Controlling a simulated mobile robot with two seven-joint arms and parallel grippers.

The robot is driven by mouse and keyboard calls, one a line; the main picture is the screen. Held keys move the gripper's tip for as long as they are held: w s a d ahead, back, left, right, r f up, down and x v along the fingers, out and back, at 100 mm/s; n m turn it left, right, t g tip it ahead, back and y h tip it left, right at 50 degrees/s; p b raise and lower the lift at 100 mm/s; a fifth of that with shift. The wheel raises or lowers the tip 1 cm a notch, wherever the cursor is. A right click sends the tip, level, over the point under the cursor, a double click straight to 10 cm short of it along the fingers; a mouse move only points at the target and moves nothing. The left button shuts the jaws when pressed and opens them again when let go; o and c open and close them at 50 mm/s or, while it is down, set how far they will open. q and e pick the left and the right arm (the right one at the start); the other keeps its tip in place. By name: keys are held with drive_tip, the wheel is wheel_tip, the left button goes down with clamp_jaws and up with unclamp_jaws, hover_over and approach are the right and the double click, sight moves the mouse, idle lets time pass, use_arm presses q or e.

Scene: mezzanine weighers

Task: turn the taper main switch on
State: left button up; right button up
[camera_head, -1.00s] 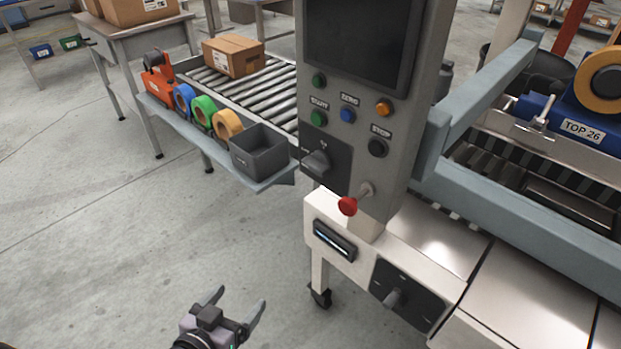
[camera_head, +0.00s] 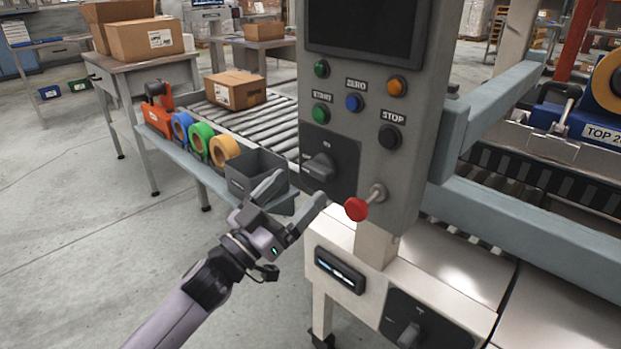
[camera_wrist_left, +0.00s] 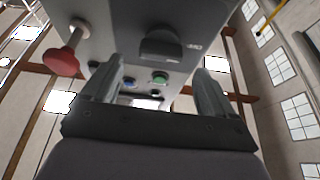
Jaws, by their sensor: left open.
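A dark rotary switch (camera_head: 320,167) sits on a black plate low on the grey control panel. Its grip lies roughly sideways, toward the small mark at its left; the marks are too small to read surely. A second rotary switch (camera_head: 409,335) is on the white machine bed below. I cannot tell from labels which is the taper's. My left gripper (camera_head: 300,187) is open and empty, just below and in front of the upper switch, apparently apart from it. In the left wrist view the upper switch (camera_wrist_left: 172,45) shows beyond and between the fingers (camera_wrist_left: 158,88).
A red knob (camera_head: 356,209) on a stalk juts out close right of my left gripper. Several push buttons, including STOP (camera_head: 390,137), sit above the switch. A grey bin (camera_head: 250,165) on the side shelf is behind the gripper. The floor at left is clear.

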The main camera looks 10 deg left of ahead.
sight(313, 173)
use_arm(q)
drive_tip(key=shift+x, duration=2.4)
drive_tip(key=c, duration=1.1)
